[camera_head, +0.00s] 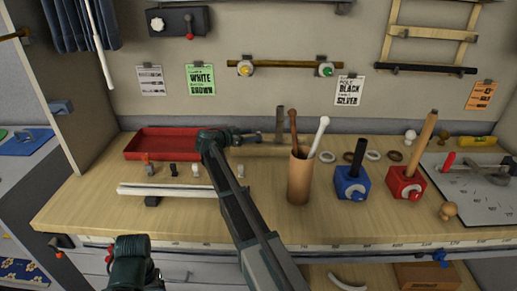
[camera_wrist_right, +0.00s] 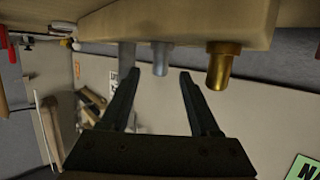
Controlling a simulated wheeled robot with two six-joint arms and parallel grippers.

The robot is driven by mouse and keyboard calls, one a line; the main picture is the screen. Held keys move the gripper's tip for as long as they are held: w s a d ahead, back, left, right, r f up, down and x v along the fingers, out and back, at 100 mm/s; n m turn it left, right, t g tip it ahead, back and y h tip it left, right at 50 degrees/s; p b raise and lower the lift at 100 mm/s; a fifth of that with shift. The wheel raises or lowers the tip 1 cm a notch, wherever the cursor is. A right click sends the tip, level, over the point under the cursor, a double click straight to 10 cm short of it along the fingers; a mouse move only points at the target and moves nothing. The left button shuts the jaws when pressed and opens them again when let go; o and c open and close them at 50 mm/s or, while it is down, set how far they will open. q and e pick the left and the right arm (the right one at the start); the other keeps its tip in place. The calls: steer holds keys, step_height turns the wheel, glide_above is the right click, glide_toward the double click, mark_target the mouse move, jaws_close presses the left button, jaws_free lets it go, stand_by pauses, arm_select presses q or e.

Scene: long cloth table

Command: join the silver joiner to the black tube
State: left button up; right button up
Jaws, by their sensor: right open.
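The black tube (camera_head: 357,154) stands upright in a blue block (camera_head: 351,183) on the table in the head view. In the right wrist view, which is upside down, a silver joiner (camera_wrist_right: 160,58) stands out from a pale wooden piece, beside a gold one (camera_wrist_right: 220,66) and another greyish one (camera_wrist_right: 127,55). My right gripper (camera_wrist_right: 155,85) is open and empty, with the silver joiner in line between its fingers, apparently not touched. In the head view my right gripper (camera_head: 245,137) is near the red tray, partly hidden by its arm. My left arm's end (camera_head: 130,252) is low at the left; its fingers are unclear.
A red tray (camera_head: 165,143) lies at the back left. A white tube (camera_head: 165,190) rests on a support in front. A wooden cup (camera_head: 300,178) with sticks stands mid-table, and a red block (camera_head: 405,184) with a brown tube is right of the blue one.

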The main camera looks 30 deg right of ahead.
arm_select(q)
steer(key=shift+f, duration=0.4)
arm_select(e)
steer(key=shift+x, duration=1.3)
steer(key=b+x, duration=0.1)
steer(key=x, duration=0.4)
steer(key=shift+w+f, duration=0.1)
arm_select(q)
steer(key=shift+f, duration=0.7)
arm_select(e)
steer(key=shift+a, duration=0.1)
jaws_close()
